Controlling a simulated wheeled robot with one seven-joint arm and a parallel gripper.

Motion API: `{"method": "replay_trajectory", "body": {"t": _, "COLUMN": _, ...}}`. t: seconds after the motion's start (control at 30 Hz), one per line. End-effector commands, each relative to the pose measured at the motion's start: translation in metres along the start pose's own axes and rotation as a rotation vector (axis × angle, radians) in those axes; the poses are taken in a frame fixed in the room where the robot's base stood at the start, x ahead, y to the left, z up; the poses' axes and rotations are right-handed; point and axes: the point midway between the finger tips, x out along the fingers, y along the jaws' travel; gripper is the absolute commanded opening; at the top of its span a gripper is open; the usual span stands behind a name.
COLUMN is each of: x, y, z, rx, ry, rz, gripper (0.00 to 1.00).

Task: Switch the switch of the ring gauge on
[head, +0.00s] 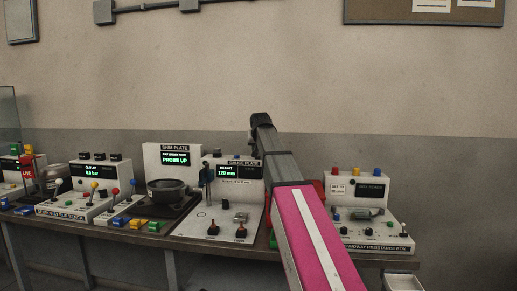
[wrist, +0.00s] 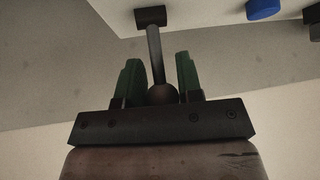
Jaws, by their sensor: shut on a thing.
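In the wrist view, a dark lever (wrist: 154,50) with a round ball end projects from a black mount (wrist: 150,16) on a pale housing (wrist: 200,14). My gripper (wrist: 160,86) has its green fingers on either side of the ball, shut on the lever. In the head view my arm hides my gripper and the lever. The white unit with the green "HEIGHT 120 mm" display (head: 229,171) stands just left of my arm and is partly covered. I cannot read a ring gauge label.
A blue knob (wrist: 264,8) sits on the housing, right of the lever. In the head view, the probe-up unit (head: 174,160) and its black bowl stand left. A resistance box (head: 370,238) stands right of my arm. The bench is crowded; the wall above is mostly clear.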

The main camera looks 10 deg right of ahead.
Motion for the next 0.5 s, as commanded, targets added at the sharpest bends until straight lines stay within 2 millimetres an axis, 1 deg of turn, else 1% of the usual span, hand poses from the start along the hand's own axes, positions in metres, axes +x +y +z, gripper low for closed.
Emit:
{"method": "replay_trajectory", "body": {"t": 0.03, "x": -0.004, "y": 0.000, "z": 0.007, "rx": -0.008, "ry": 0.046, "rz": 0.006, "gripper": 0.00}}
{"method": "replay_trajectory", "body": {"t": 0.5, "x": -0.015, "y": -0.004, "z": 0.023, "rx": -0.072, "ry": 0.451, "rz": 0.056, "gripper": 0.00}}
